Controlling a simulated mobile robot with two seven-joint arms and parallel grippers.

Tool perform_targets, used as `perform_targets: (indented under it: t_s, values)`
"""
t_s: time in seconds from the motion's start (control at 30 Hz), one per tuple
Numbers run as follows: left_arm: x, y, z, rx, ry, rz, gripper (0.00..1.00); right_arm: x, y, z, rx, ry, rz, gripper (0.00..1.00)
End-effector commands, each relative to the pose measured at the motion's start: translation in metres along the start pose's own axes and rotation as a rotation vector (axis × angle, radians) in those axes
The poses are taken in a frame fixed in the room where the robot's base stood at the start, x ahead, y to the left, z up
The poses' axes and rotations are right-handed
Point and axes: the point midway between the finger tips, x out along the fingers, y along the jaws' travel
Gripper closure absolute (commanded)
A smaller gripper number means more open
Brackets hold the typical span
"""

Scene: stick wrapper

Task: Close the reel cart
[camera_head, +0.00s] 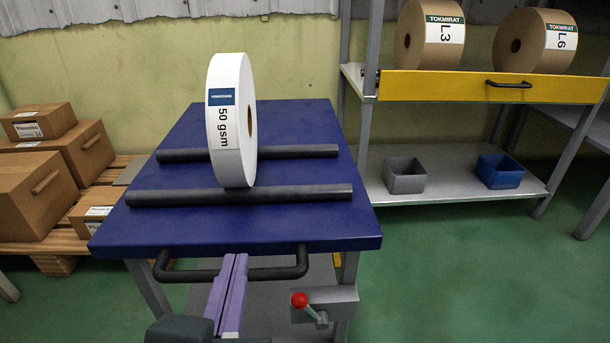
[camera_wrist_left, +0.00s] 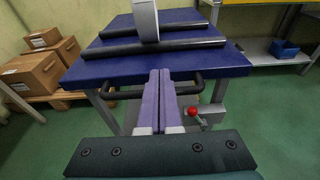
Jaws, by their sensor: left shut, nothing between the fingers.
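The reel cart (camera_head: 290,231) has a blue top with two dark bars across it. A white reel (camera_head: 232,120) marked "50 gsm" stands upright on the bars. A black handle (camera_head: 285,273) runs along the cart's front edge. My left gripper (camera_head: 236,262) has its purple fingers together, with nothing between them, at the middle of the handle. In the left wrist view the fingers (camera_wrist_left: 160,80) overlap the handle (camera_wrist_left: 190,91); I cannot tell whether they touch it. A red-knobbed lever (camera_head: 300,299) is on a grey box below the top, right of the fingers. My right gripper is out of view.
A shelf at the right has a yellow drawer front (camera_head: 440,86) with brown reels (camera_head: 432,40) above it. A grey bin (camera_head: 404,176) and a blue bin (camera_head: 499,171) stand on its lower board. Boxes (camera_head: 37,190) on a pallet stand left. Green floor is clear at front right.

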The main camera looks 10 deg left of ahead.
Motion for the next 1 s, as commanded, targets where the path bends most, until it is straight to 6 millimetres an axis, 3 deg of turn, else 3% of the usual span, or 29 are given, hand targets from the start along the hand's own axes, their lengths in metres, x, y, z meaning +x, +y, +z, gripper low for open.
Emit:
perform_targets:
  t_s: [0.17, 0.7, 1.0]
  values:
    - [0.017, -0.001, 0.000, 0.002, -0.005, 0.000, 1.00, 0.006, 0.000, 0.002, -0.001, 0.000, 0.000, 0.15]
    - [0.122, 0.000, -0.001, -0.003, -0.003, 0.000, 1.00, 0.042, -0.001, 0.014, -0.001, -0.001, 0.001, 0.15]
    - [0.139, 0.000, 0.001, 0.001, -0.001, 0.000, 1.00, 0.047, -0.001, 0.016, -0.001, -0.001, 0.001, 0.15]
